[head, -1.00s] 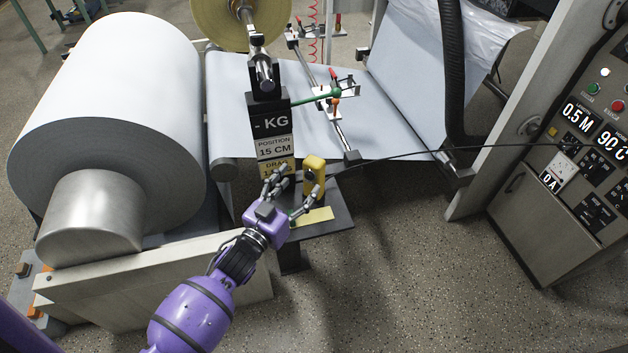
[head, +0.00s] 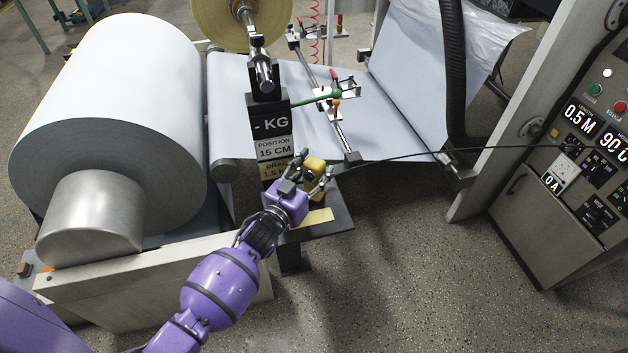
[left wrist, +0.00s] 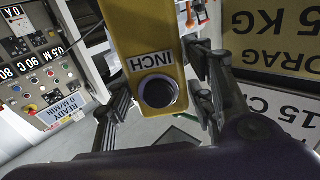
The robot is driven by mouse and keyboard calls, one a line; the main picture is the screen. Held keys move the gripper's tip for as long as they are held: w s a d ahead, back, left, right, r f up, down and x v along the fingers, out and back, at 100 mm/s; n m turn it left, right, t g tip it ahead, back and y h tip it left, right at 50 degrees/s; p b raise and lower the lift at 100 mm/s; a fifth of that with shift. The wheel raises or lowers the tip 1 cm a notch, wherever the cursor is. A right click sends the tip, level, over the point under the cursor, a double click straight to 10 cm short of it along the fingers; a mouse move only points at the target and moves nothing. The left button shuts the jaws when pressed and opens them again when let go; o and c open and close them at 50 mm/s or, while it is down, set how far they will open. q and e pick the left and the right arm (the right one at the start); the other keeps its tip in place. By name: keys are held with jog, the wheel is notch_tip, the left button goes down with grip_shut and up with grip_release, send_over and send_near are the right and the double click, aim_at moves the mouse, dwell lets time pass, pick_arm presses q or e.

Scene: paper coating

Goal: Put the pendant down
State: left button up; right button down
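The pendant (head: 315,164) is a yellow box with a cable running off to the right. In the head view it is at the small dark shelf (head: 335,225) below the scale display. In the left wrist view the pendant (left wrist: 155,45) shows close up, with a dark round button under the word INCH. My left gripper (head: 308,178) is at the pendant, one finger on each side of it. The fingers (left wrist: 165,105) lie close along its edges; whether they press on it is unclear. Its contact with the shelf is hidden. My right gripper is not in view.
The scale display post (head: 272,122) rises just behind the pendant. A large paper roll (head: 110,95) fills the left side. The control cabinet (head: 540,225) stands at the right, with the cable stretched towards it. Open floor (head: 420,270) lies between.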

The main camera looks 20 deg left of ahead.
pick_arm(q)
jog(key=shift+r, duration=0.1)
jog(key=c, duration=1)
